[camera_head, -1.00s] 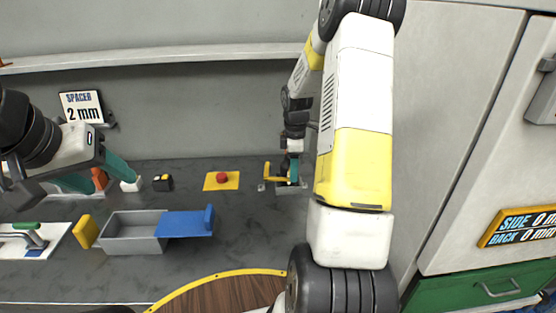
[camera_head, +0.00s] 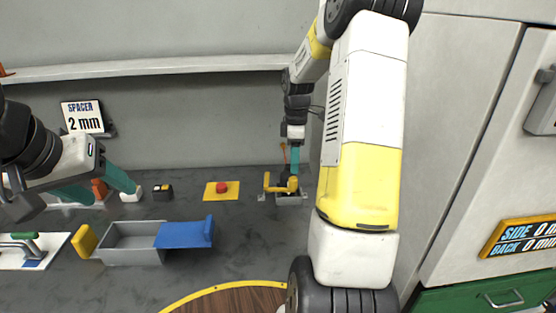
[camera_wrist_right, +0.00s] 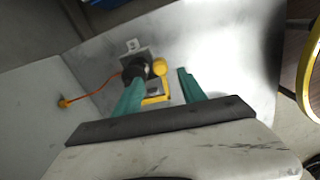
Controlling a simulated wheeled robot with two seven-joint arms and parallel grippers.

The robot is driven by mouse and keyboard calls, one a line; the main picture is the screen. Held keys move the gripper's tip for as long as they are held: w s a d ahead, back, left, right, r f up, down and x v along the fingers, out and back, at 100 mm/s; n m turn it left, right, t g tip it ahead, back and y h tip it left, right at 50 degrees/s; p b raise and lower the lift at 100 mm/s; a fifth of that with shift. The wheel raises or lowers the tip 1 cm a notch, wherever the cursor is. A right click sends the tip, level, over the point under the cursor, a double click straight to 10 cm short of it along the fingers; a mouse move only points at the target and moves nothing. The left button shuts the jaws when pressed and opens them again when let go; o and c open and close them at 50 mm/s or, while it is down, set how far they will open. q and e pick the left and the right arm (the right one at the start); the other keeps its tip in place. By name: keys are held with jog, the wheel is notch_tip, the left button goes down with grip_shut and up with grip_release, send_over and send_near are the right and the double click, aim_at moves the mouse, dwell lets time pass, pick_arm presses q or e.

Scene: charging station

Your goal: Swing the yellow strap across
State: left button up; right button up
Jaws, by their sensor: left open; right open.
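The yellow strap (camera_head: 279,188) is a bent yellow bar on a small grey metal bracket at the back of the dark bench, near the right wall. In the right wrist view the strap (camera_wrist_right: 156,100) shows beside a dark round part and a yellow knob (camera_wrist_right: 160,67). My right gripper (camera_head: 294,172) is above and behind it, and its teal fingers (camera_wrist_right: 162,78) are apart, with the strap and knob showing between them. I cannot tell whether they touch.
A red button on a yellow plate (camera_head: 209,196) is left of the strap. A grey bin (camera_head: 131,257) with a blue piece (camera_head: 183,235) stands nearer. A black box (camera_head: 162,193) is further left. An orange cord (camera_wrist_right: 104,88) runs from the bracket to the wall.

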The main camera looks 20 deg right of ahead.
jog(key=shift+c, duration=0.8)
jog(key=a+r+n+h, duration=0.1)
jog(key=a, duration=0.2)
jog(key=w+a+r, duration=0.1)
jog(key=a, duration=0.2)
jog(key=a+r+n+h, duration=0.1)
jog(key=a, duration=0.2)
jog(key=shift+w+a+n+h, duration=0.25)
jog(key=shift+a+n+h, duration=0.05)
jog(key=shift+a, duration=0.05)
grip_shut()
send_over(287, 189)
jog(key=a, duration=0.1)
jog(key=shift+w+a+f, duration=0.1)
jog(key=shift+f, duration=2.3)
jog(key=shift+w+a+f, duration=0.1)
jog(key=shift+f, duration=2.25)
